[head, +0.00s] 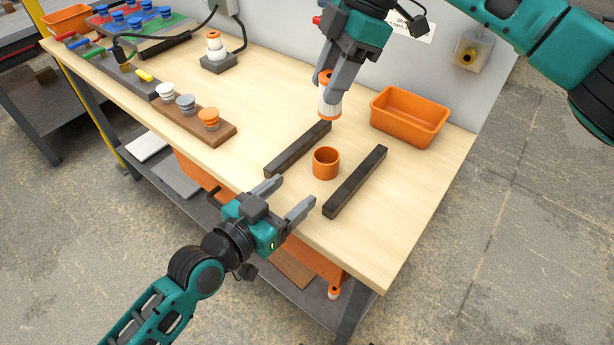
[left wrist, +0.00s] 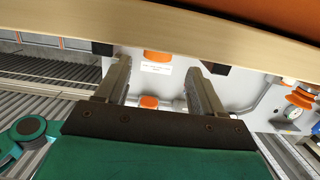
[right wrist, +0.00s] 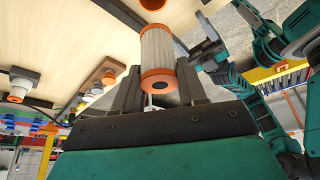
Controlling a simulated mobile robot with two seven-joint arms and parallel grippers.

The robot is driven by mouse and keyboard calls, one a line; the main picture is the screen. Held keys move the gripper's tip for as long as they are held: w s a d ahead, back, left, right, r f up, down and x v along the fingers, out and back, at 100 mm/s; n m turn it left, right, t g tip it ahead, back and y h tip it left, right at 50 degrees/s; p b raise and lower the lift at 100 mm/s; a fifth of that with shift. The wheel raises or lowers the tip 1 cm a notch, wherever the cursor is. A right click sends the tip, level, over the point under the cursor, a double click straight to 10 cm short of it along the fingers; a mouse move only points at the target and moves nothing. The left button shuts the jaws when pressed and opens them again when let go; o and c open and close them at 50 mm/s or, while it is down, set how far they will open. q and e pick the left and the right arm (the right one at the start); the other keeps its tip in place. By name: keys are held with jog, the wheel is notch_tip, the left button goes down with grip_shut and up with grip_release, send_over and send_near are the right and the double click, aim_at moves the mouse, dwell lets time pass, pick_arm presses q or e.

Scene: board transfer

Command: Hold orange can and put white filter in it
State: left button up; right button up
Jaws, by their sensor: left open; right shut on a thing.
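The orange can (head: 326,163) stands upright and open-topped on the wooden table between two dark bars. My left gripper (head: 292,194) is open and empty at the table's front edge, apart from the can and to its lower left. My right gripper (head: 336,82) is shut on the white filter (head: 329,102), a pleated cylinder with orange end rings. It holds the filter above the table, behind the can. In the right wrist view the filter (right wrist: 158,48) sits between the two fingers, with a dark hole in its near orange ring.
Dark bars (head: 298,149) and (head: 355,181) flank the can. An orange bin (head: 409,116) stands at the back right. A brown block with knobs (head: 221,130) lies to the left. The table's right front corner is clear.

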aim_at(318, 172)
pick_arm(q)
jog(key=x, duration=0.9)
jog(key=shift+w, duration=0.2)
jog(key=c, duration=0.8)
pick_arm(e)
jog(key=shift+f, duration=5.4)
jog(key=o, duration=1.1)
jog(key=shift+o, duration=0.2)
